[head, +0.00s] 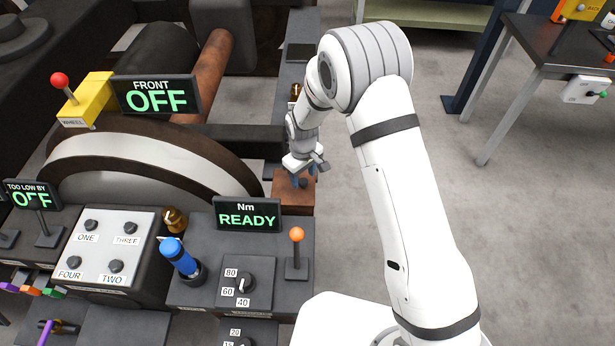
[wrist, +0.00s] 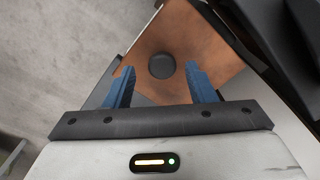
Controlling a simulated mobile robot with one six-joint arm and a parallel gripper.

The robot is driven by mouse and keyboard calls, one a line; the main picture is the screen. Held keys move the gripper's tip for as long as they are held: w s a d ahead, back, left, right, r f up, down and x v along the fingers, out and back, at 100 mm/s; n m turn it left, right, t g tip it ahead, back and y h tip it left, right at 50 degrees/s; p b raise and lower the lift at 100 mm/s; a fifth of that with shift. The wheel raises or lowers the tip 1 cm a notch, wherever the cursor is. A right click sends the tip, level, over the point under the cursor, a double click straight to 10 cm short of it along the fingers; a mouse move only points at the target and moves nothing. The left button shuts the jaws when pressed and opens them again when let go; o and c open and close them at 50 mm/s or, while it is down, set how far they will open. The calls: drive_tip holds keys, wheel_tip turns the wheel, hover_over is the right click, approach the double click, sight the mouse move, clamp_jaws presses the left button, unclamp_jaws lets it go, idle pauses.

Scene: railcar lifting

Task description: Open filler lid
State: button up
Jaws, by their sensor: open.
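A dark round cap (wrist: 161,65), which looks like the filler lid, sits on the flat top of a rust-brown box (wrist: 205,50). The box also shows in the head view (head: 298,202), beside the machine and behind the READY display, but the cap is hidden there. My gripper (wrist: 159,68) is open, with its blue fingers pointing toward the box top. In the wrist view the cap appears between the two fingertips, with clear gaps on both sides. In the head view my gripper (head: 303,178) is right above the box. I cannot tell the exact height of the fingertips over it.
The READY display (head: 247,214) stands just in front of the box, with an orange-knobbed lever (head: 296,250) and a blue-handled tool (head: 179,257) nearby. A large wheel (head: 150,155) is to the left. Open grey floor (head: 500,220) lies to the right.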

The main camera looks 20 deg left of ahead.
drive_tip(key=shift+f, duration=0.55)
clamp_jaws()
